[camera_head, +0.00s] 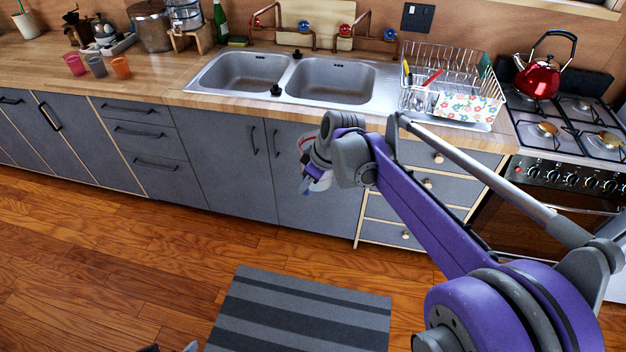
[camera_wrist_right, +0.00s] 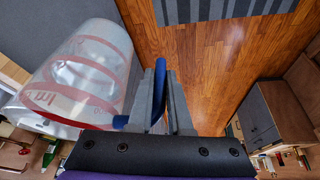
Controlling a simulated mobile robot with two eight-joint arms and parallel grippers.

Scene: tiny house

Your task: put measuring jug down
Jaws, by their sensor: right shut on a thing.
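The measuring jug (camera_wrist_right: 85,75) is clear with red markings and a blue handle (camera_wrist_right: 160,85). My right gripper (camera_wrist_right: 161,95) is shut on that handle, and the jug's body lies left of the fingers in the right wrist view. In the head view, my right gripper (camera_head: 309,183) hangs below the counter's front edge, in front of the grey cabinet doors. There my own wrist hides most of the jug, and only small pale and blue parts show.
The wooden counter (camera_head: 150,83) has a bare stretch left of the double sink (camera_head: 250,72). Three cups, pots and a coffee grinder stand at its left. A dish rack (camera_head: 470,65) stands right of the sink, beside the stove with a red kettle (camera_head: 540,75). A striped mat (camera_head: 300,310) lies on the floor.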

